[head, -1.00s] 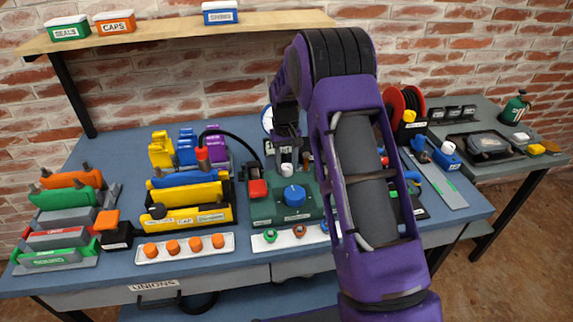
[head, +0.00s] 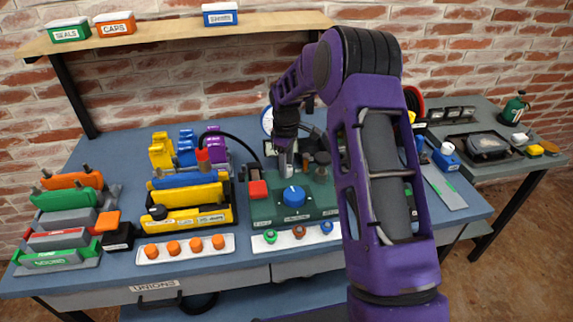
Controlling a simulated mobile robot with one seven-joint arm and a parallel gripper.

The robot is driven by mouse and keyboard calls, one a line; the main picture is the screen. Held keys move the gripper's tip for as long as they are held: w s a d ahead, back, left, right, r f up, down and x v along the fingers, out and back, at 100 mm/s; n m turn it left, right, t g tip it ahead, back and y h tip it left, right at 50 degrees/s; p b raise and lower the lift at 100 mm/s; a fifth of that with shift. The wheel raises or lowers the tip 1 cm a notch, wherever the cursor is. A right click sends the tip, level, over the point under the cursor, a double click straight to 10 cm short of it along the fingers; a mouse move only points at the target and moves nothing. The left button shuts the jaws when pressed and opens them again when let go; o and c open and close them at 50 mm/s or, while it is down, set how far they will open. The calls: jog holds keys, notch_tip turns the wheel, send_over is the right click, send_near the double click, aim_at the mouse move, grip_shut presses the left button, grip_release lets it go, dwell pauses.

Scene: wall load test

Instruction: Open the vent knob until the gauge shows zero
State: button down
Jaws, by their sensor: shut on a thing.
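The green test panel (head: 262,211) stands mid-bench with a large blue knob (head: 294,196) and a red block (head: 258,189) on it. My gripper (head: 287,168) points down at the panel's back edge, behind the blue knob. It is shut on a small pale knob, which looks like the vent knob; the fingers mostly cover it and its label cannot be read. The round white gauge (head: 267,119) shows behind my wrist, partly hidden. Its needle and reading cannot be made out.
A dark round-topped fitting (head: 322,160) stands right of my gripper. A black hose (head: 239,137) arches at its left. A white tray of orange caps (head: 150,258) lies in front left. My arm hides much of the bench's right side.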

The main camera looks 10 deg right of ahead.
jog(key=shift+n, duration=0.6)
jog(key=shift+c, duration=2.1)
grip_release()
notch_tip(320, 180, up, 18)
jog(key=p, duration=0.1)
jog(key=shift+s+f, duration=0.2)
jog(key=shift+f, duration=0.05)
jog(key=shift+a, duration=0.1)
